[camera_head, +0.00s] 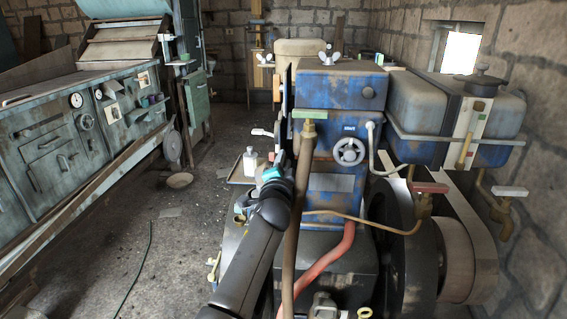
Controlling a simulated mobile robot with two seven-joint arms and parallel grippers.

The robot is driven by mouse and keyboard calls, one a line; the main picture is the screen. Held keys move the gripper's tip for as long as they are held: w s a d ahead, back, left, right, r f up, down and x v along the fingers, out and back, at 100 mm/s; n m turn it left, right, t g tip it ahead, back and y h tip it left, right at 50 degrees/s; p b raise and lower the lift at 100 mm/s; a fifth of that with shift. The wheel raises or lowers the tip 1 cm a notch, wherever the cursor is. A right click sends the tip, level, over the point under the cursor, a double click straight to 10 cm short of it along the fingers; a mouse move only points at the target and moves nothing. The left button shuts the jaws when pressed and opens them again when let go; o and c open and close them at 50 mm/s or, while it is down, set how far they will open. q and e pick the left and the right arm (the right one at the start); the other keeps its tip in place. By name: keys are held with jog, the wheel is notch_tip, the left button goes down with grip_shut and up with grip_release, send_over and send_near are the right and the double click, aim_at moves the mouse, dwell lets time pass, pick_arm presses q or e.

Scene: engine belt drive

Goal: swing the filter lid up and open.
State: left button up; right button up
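The blue, worn engine block (340,98) stands in the middle. A flat grey-blue top (345,66) with a metal wing nut (330,55) covers it and looks closed; I cannot tell for sure whether this is the filter lid. A beige rounded cover (298,47) sits behind it, partly hidden. My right gripper is not in view.
A fuel tank (415,95) with a black cap stands right of the block. A handwheel (349,151), red hose (320,265) and belt wheel (455,260) are close by. A white bottle (250,161) stands left of my gripper. The floor at left is mostly clear beside a green bench (50,150).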

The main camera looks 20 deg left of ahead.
pick_arm(q)
jog(key=shift+o, duration=1.4)
jog(key=p+v, duration=0.2)
jog(key=v, duration=1.3)
jog(key=shift+s+f, duration=0.1)
jog(key=shift+c, duration=0.3)
